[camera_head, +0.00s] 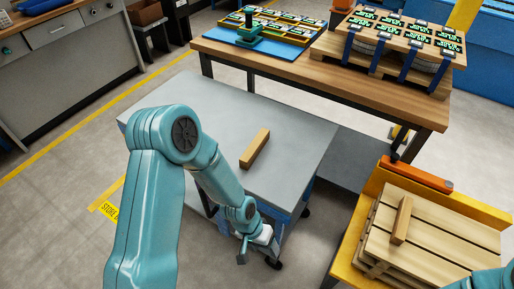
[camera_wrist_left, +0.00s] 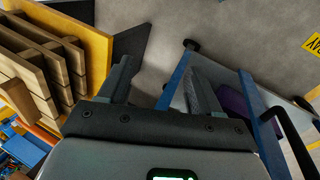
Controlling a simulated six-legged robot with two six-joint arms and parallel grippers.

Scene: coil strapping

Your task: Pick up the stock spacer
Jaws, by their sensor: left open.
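A wooden block (camera_head: 255,148), which looks like a spacer, lies on the grey top of a cart (camera_head: 290,120). A second, similar wooden block (camera_head: 401,219) lies on a slatted wooden pallet (camera_head: 450,232) at the right; I cannot tell which one is the stock spacer. My left gripper (camera_head: 257,250) is open, at the cart's near side, lower in the picture than both blocks and apart from them. In the left wrist view its open fingers (camera_wrist_left: 163,88) have nothing between them but floor and a blue cart edge. My right gripper is out of view.
The pallet sits on a yellow stand (camera_head: 345,248), whose side with an orange bar (camera_head: 415,174) rises behind it. A wooden bench (camera_head: 330,85) behind the cart holds a blue mat (camera_head: 240,40) and strapped coils (camera_head: 395,60). The cart top is otherwise clear.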

